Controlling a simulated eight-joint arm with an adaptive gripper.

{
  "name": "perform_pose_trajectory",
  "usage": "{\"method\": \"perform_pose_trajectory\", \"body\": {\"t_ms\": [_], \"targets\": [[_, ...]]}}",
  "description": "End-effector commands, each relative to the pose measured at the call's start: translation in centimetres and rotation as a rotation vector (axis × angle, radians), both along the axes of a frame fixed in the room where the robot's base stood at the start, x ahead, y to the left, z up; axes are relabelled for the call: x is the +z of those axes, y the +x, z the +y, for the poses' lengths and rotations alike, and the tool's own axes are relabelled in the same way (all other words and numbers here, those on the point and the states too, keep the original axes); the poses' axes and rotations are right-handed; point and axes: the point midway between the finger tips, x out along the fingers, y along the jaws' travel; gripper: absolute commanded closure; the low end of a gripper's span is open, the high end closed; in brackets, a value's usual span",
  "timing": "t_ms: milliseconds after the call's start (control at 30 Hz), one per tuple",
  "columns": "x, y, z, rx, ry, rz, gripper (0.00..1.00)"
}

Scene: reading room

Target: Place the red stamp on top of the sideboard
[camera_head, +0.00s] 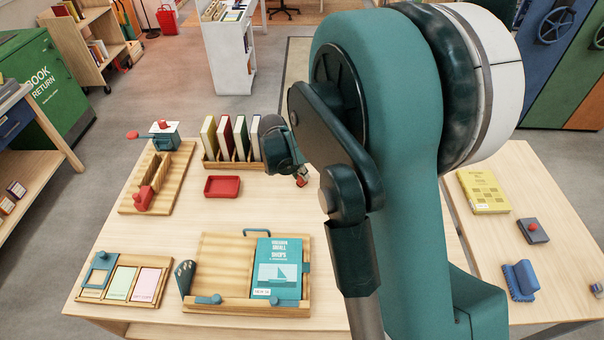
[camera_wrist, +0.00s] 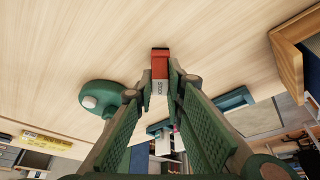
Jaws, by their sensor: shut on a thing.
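My gripper (camera_head: 300,176) is mostly hidden behind my own arm in the head view, above the right part of the main wooden table (camera_head: 200,225). In the wrist view my gripper (camera_wrist: 161,85) is shut on the red stamp (camera_wrist: 160,66), a small red block with a pale lettered lower part. A bit of the red stamp (camera_head: 302,182) shows at the fingertips in the head view. Pale wood fills the wrist view behind it. I cannot tell for sure which furniture is the sideboard; a separate wooden top (camera_head: 540,195) stands at the right.
On the right top lie a yellow book (camera_head: 483,190), a dark pad with a red knob (camera_head: 533,230) and a blue object (camera_head: 520,280). The main table holds a book rack (camera_head: 234,163), red tray (camera_head: 222,187) and teal book (camera_head: 277,268). My arm hides much between.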

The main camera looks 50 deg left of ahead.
Motion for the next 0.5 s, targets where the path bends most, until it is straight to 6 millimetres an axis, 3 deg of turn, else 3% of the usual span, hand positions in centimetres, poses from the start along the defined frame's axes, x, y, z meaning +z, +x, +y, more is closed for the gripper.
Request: {"method": "perform_pose_trajectory", "body": {"t_ms": [167, 200, 267, 500], "targets": [[-0.4, 0.0, 0.0, 0.0, 0.0, 0.0, 0.99], [-0.31, 0.0, 0.0, 0.0, 0.0, 0.0, 0.82], [-0.29, 0.0, 0.0, 0.0, 0.0, 0.0, 0.74], [-0.28, 0.0, -0.01, 0.0, 0.0, 0.0, 0.72]]}}
